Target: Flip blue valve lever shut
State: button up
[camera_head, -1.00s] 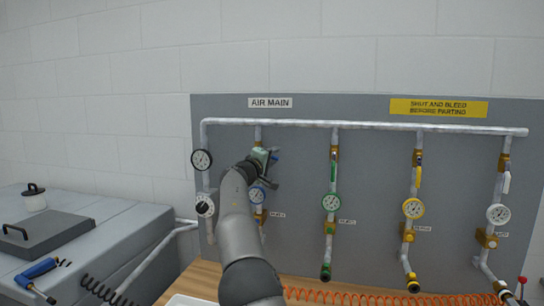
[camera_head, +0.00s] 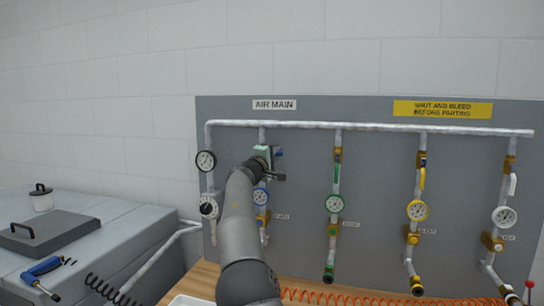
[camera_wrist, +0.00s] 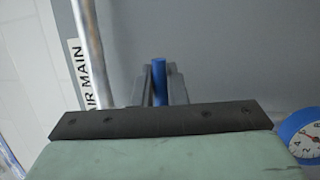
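The blue valve lever (camera_head: 279,153) is on the leftmost branch pipe, under the AIR MAIN sign. It sticks out sideways to the right, across the line of its vertical pipe. My gripper (camera_head: 279,166) is at this lever and hides the valve body. In the wrist view the blue lever (camera_wrist: 159,82) stands between the two fingers of my gripper (camera_wrist: 160,88), which sit close against both sides of it. The blue gauge (camera_head: 261,197) is just below my gripper, partly behind my arm. It also shows in the wrist view (camera_wrist: 308,139).
Green (camera_head: 337,172), yellow (camera_head: 422,178) and white (camera_head: 513,184) levers hang down on the branches to the right. The main pipe (camera_head: 370,127) runs above. A black-and-white gauge (camera_head: 206,161) is at left. An orange coiled hose (camera_head: 330,296) lies on the bench.

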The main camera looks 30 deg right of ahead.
jog(key=o, duration=0.3)
jog(key=shift+o, duration=0.2)
jog(key=shift+a+f, duration=0.1)
jog(key=shift+a, duration=0.05)
jog(key=b+v, duration=1.1)
jog(key=v, duration=0.6)
jog(key=shift+s, duration=0.15)
